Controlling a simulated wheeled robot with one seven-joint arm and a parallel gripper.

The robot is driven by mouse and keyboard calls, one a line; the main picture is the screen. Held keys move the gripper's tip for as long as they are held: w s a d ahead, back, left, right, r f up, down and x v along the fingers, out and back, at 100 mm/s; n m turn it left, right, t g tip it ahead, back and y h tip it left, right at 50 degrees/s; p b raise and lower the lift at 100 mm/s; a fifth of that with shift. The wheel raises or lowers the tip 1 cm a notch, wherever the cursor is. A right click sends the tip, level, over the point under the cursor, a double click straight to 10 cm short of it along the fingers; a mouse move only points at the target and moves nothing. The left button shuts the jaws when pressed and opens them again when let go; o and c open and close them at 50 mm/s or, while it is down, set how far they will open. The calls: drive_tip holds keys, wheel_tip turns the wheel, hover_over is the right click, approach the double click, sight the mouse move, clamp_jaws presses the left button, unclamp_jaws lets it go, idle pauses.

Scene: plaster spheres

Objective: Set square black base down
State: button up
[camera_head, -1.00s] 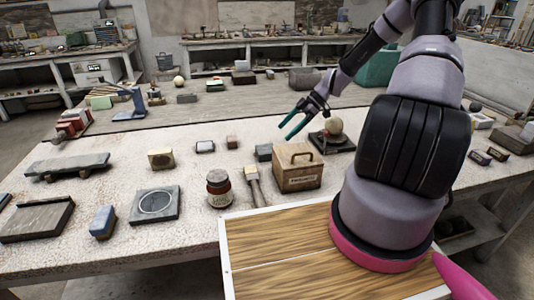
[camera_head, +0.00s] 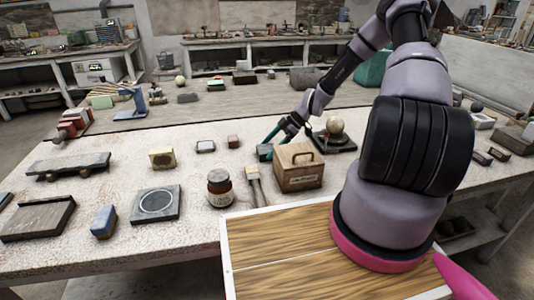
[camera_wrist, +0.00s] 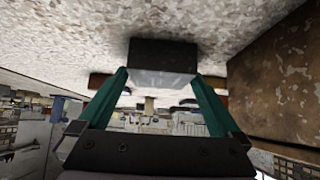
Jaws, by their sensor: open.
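A small dark square block (camera_head: 264,151), which looks like the square black base, rests on the pale worktable just left of the wooden box (camera_head: 299,170). My gripper (camera_head: 272,144) is at the block, its teal fingers partly covering it in the head view. In the wrist view, the block (camera_wrist: 163,52) stands between the two open fingertips (camera_wrist: 160,76), one on each side. I see a narrow gap or light contact at the fingers; I cannot tell which. The block touches the table.
The wooden box stands close on the right and also fills the right of the wrist view (camera_wrist: 285,85). A ball (camera_head: 335,125) on a dark plate is behind it. Small blocks (camera_head: 205,146) lie left.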

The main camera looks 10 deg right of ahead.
clamp_jaws()
